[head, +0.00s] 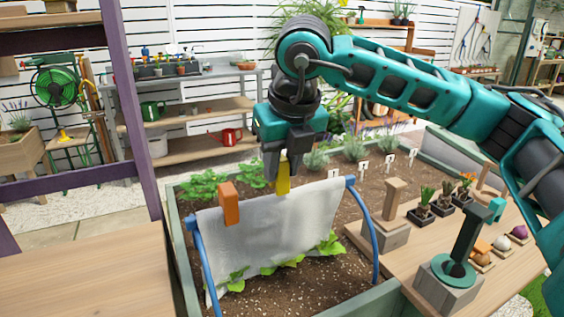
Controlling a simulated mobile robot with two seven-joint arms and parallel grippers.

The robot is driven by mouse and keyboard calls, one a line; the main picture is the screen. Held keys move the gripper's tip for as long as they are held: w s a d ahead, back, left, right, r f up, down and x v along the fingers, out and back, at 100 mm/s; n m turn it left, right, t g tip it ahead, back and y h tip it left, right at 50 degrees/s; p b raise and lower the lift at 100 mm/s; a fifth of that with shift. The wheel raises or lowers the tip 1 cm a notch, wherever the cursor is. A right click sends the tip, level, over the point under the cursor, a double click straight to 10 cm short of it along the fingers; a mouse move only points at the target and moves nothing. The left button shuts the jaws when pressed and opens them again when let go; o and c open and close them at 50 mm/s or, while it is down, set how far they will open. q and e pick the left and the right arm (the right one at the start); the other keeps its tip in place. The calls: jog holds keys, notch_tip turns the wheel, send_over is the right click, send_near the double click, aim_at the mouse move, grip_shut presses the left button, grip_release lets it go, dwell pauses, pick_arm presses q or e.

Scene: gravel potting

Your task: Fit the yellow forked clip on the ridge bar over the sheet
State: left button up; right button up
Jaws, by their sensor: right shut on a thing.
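The yellow forked clip (283,178) is held upright between the fingers of my right gripper (281,165), which is shut on it. The clip's lower end is at or just above the top edge of the white sheet (270,235); I cannot tell whether it touches the bar. The sheet hangs over the ridge bar, whose blue end (350,182) shows at the right; the sheet hides most of the bar. An orange clip (229,203) sits on the sheet's top edge to the left. My left gripper is not in view.
A wooden bench (400,262) at the right holds wooden blocks, a dark green post on a grey block (447,285), small potted plants and bulbs. Blue hoop legs (368,235) stand in the soil. A purple post (128,110) rises at the left beside a bare wooden tabletop (85,275).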

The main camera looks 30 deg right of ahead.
jog(key=shift+f+b, duration=1.55)
jog(key=shift+f, duration=0.15)
jog(key=o, duration=1)
jog(key=shift+o, duration=0.2)
jog(key=shift+r, duration=0.35)
jog(key=p+v, duration=0.3)
jog(key=v, duration=0.9)
jog(key=shift+s+r, duration=0.15)
jog(key=shift+s, duration=0.05)
